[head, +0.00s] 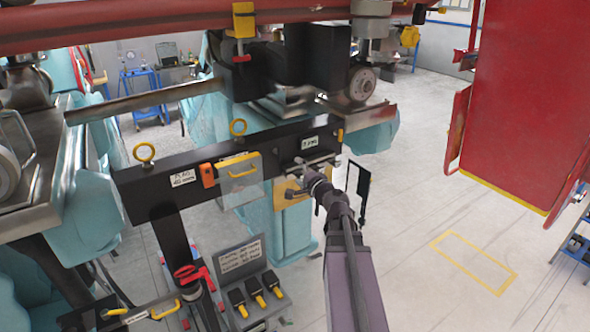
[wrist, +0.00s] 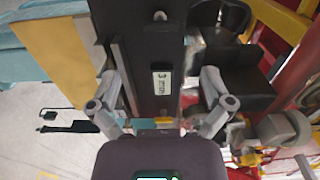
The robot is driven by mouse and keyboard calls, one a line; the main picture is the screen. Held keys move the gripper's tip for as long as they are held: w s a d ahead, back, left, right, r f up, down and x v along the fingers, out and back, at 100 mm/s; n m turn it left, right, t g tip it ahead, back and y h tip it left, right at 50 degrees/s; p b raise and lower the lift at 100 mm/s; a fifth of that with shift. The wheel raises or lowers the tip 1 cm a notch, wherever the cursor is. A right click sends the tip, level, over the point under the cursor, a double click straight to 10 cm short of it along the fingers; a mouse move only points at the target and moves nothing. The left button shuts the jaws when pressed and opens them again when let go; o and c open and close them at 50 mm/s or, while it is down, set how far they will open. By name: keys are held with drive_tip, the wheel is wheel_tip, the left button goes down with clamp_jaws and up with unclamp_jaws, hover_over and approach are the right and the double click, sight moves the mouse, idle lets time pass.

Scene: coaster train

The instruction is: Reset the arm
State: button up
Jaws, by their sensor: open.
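My gripper (head: 306,172) is at the front of a long black beam (head: 147,181), near its right end, below a small white label (head: 310,142). In the wrist view my gripper (wrist: 160,92) is open, with one finger on each side of a black upright part (wrist: 158,45) bearing a white label. No held object shows between the fingers. I cannot tell whether the fingers touch the black part. My arm comes up from the bottom of the head view.
A clear plate with a yellow handle (head: 239,174) hangs on the beam left of my gripper. An open case (head: 242,260) with three black-and-yellow items stands below. A red panel (head: 517,100) hangs at right. The floor (head: 430,225) right of my arm is mostly clear.

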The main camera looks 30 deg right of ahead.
idle(0.5)
drive_tip(key=s+a+f+n+g+y+b, duration=0.1)
drive_tip(key=a+f+n+g+y+b, duration=0.3)
drive_tip(key=a+f, duration=0.45)
drive_tip(key=s+a+f+n+g+y+b, duration=0.1)
drive_tip(key=s+a+f+n+g+b, duration=0.1)
drive_tip(key=a+f+n+g+b, duration=0.5)
drive_tip(key=s+a+f+n+g+h+b, duration=0.2)
drive_tip(key=s+a+f+n+g+h, duration=0.1)
drive_tip(key=s+f, duration=0.4)
drive_tip(key=s+a+f+n+g+h+b, duration=0.3)
drive_tip(key=s+a+f, duration=0.3)
drive_tip(key=f, duration=0.6)
drive_tip(key=shift+s+a+f+g, duration=0.3)
drive_tip(key=shift+s+g, duration=0.05)
drive_tip(key=shift+g, duration=0.15)
